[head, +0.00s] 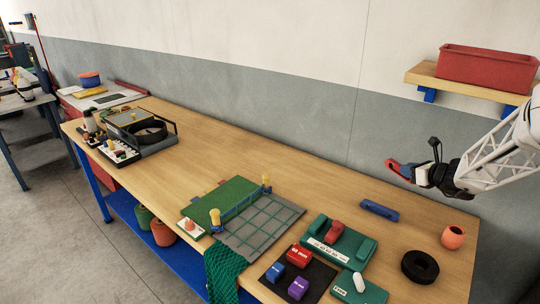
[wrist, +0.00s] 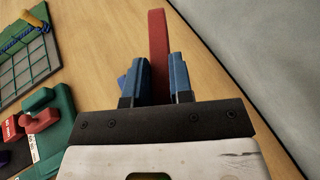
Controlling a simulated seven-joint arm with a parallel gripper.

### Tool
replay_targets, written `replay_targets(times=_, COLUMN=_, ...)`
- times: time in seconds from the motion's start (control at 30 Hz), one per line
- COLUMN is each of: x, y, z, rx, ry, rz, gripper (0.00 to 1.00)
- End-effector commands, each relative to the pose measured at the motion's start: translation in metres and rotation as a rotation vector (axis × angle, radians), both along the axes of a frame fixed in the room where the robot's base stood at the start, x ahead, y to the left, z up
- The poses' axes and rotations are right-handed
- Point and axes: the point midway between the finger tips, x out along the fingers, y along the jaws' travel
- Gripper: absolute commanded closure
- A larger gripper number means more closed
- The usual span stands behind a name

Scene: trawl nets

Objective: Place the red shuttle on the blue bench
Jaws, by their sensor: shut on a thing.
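The red shuttle (head: 394,165) is a slim red piece held in the air at the right, above the back of the bench. In the wrist view the red shuttle (wrist: 158,45) stands out between the two blue fingers. My gripper (head: 407,171) is shut on it; the fingers also show in the wrist view (wrist: 160,85). The blue bench (head: 310,165) has a bare wooden top, blue legs and a blue lower shelf. The held shuttle looks clear of the top.
A blue shuttle-like piece (head: 380,210) lies below my gripper. An orange pot (head: 453,237), a black ring (head: 420,266) and a green tray (head: 340,242) are nearby. A wall shelf (head: 440,82) carries a red bin (head: 487,68). The bench's back middle is free.

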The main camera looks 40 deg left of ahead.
Motion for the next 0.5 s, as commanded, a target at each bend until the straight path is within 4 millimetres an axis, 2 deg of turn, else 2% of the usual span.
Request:
replay_targets(times=0.03, x=-0.002, y=0.018, z=-0.001, rx=0.0, ry=0.0, rz=0.024, gripper=1.0)
replay_targets(times=0.27, x=-0.014, y=0.091, z=-0.006, rx=-0.002, ry=-0.001, rz=0.118, gripper=1.0)
replay_targets(times=0.5, x=-0.035, y=0.167, z=-0.012, rx=-0.004, ry=0.001, rz=0.217, gripper=1.0)
